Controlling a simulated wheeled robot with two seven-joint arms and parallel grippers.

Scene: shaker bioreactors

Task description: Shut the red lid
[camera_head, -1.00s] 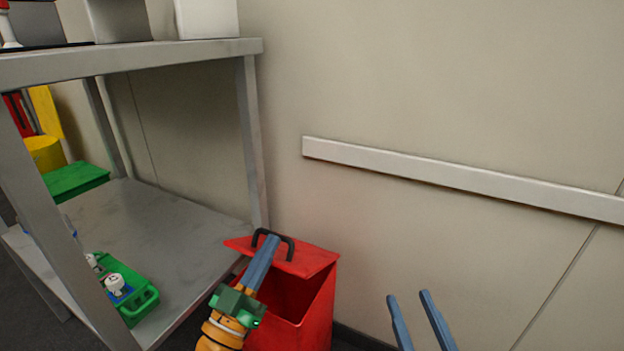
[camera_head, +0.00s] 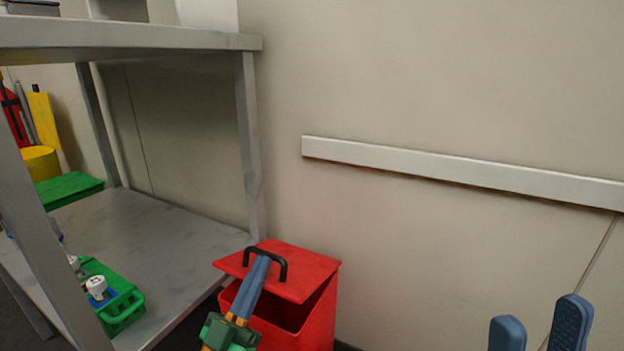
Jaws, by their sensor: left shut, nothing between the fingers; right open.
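The red lid (camera_head: 298,264) with its black handle (camera_head: 283,264) sits on top of a red bin (camera_head: 318,310) at the bottom middle. The lid is tilted open, and the bin's dark inside shows below its front edge. My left gripper (camera_head: 262,260) is shut with nothing between its fingers. Its blue fingertips are at the black handle, overlapping it in the picture; I cannot tell whether they touch it. My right gripper (camera_head: 541,322) is open and empty at the bottom right, in front of the wall and well apart from the bin.
A grey metal shelf (camera_head: 150,225) stands left of the bin, its post close to the lid. A green tray (camera_head: 122,309) with white-capped items is on its lower level. A white rail (camera_head: 450,170) runs along the wall. The area between bin and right gripper looks clear.

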